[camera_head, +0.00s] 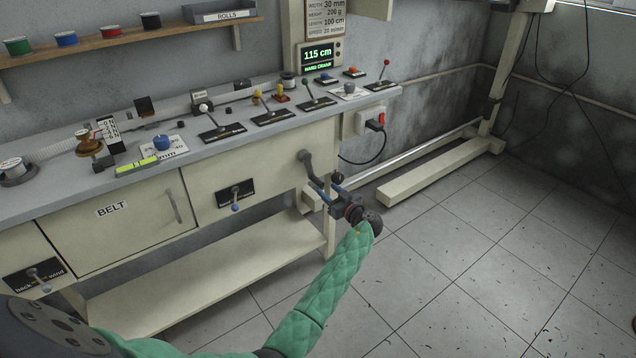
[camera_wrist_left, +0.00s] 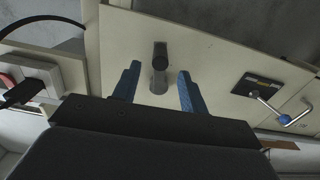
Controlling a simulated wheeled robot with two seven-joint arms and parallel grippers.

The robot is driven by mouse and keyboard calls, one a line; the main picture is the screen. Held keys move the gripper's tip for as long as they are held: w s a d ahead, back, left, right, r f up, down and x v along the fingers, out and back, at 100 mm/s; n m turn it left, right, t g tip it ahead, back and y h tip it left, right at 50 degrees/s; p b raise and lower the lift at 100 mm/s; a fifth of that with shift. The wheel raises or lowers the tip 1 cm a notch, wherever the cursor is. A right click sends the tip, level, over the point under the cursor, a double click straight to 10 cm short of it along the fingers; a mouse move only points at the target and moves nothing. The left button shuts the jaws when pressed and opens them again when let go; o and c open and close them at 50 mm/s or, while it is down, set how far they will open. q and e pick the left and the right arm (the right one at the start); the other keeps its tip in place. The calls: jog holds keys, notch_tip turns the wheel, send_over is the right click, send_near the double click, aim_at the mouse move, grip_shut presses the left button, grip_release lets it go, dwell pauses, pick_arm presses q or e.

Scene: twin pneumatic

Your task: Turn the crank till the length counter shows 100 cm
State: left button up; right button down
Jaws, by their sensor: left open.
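The length counter (camera_head: 318,55) on the back wall reads 115 cm in green, with "HAND CRANK" below. The dark grey crank (camera_head: 304,157) sticks out at the right end of the bench front. My left gripper (camera_head: 323,181) is open in front of it, its two blue fingers pointing at the panel. In the left wrist view the crank (camera_wrist_left: 159,54) shows between the spread fingers of my left gripper (camera_wrist_left: 160,70), with a gap on both sides. I cannot tell how deep the crank's handle sits between them. My right gripper is not in view.
The bench top (camera_head: 215,142) carries several levers and a blue knob (camera_head: 161,142). A sign (camera_head: 326,17) above the counter lists length 100 cm. A small blue-tipped lever (camera_head: 235,196) is left of the crank.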

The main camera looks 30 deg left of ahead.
aim_at(312, 177)
pick_arm(q)
jog(key=shift+p+x, duration=0.5)
jog(key=shift+x, duration=3.1)
jog(key=shift+c, duration=0.2)
grip_shut()
